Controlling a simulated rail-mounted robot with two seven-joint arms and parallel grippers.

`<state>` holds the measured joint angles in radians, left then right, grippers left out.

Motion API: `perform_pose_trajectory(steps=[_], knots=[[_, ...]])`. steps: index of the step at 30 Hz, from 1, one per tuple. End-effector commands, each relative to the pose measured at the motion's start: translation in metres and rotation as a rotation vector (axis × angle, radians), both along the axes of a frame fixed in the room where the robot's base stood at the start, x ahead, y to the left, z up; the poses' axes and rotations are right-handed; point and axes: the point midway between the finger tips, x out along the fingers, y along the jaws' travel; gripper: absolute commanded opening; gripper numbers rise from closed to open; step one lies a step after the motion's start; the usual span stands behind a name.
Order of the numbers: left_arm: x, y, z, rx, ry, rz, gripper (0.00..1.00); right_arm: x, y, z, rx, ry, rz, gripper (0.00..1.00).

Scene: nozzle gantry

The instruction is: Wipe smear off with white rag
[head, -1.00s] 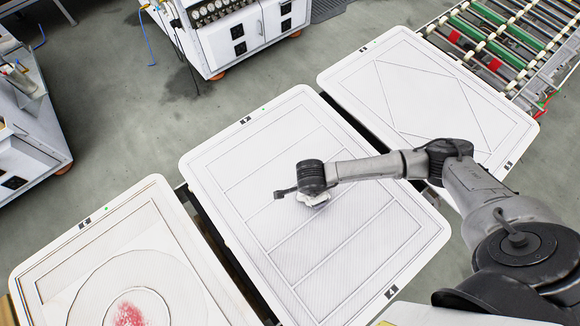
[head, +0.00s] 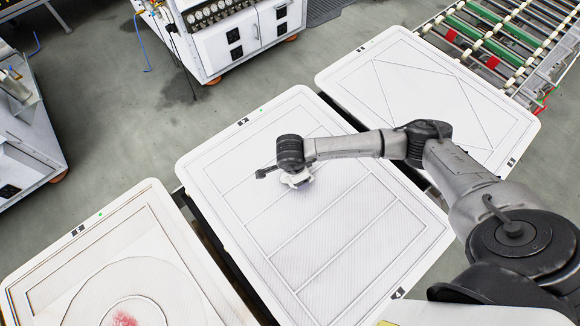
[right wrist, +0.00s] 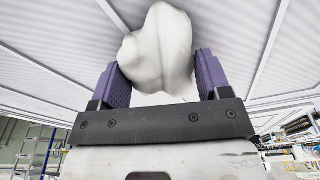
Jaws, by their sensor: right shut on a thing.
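A red smear (head: 124,319) shows on the circle-marked panel (head: 60,255) at the lower left of the head view, partly cut off by the frame's bottom edge. My right gripper (head: 296,180) is over the middle panel (head: 330,245), which has parallel lines. It is shut on the white rag (right wrist: 160,48), which is bunched between the two purple fingers in the right wrist view. I cannot tell whether the rag touches the middle panel. The smear lies to the left of my right gripper, on another panel. My left gripper is not in view.
A third panel (head: 430,90) with angled lines lies at the upper right, before a roller conveyor (head: 490,45). White cabinets (head: 235,40) stand at the top and left. Narrow gaps separate the panels. Grey floor (head: 110,120) is open behind them.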

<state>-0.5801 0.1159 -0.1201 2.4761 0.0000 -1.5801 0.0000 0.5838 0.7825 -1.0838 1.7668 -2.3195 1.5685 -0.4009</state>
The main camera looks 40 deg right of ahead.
Motion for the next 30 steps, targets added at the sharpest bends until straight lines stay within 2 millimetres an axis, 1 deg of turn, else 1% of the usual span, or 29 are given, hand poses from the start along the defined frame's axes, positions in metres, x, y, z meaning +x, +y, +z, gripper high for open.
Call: perform_pose_trajectory(steps=[1, 2, 18, 22, 30], knots=[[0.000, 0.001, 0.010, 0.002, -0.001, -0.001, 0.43, 0.001, -0.001, 0.021, 0.001, -0.005, 0.003, 0.52], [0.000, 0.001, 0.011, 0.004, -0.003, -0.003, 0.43, 0.000, 0.000, 0.021, 0.000, -0.003, 0.001, 0.52], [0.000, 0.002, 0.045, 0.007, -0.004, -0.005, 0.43, -0.001, -0.001, 0.069, -0.001, -0.002, -0.002, 0.52], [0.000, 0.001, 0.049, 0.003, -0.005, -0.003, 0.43, -0.001, -0.001, 0.076, -0.001, -0.002, -0.002, 0.52], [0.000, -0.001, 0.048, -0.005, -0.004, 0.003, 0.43, -0.001, -0.001, 0.076, 0.000, -0.002, -0.002, 0.52]])
